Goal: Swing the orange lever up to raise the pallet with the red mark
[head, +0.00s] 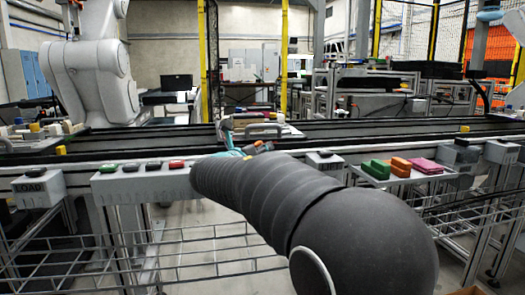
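My dark ribbed arm reaches from the lower right toward the conveyor and covers much of the middle. Small teal parts at its far end look like my gripper (236,151); its fingers are mostly hidden, so I cannot tell if they are open or shut. A small orange piece, likely the orange lever (263,147), shows just right of the teal parts. I cannot tell whether they touch. A pallet (290,132) carrying small parts sits on the conveyor just behind, with a small red spot (280,117) near its back edge that may be its mark.
A box with green, black and red buttons (140,182) stands at the front rail, with a LOAD box (38,188) to its left. A tray (378,182) with green, orange and pink pieces is at right. Another loaded pallet (42,139) is at far left.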

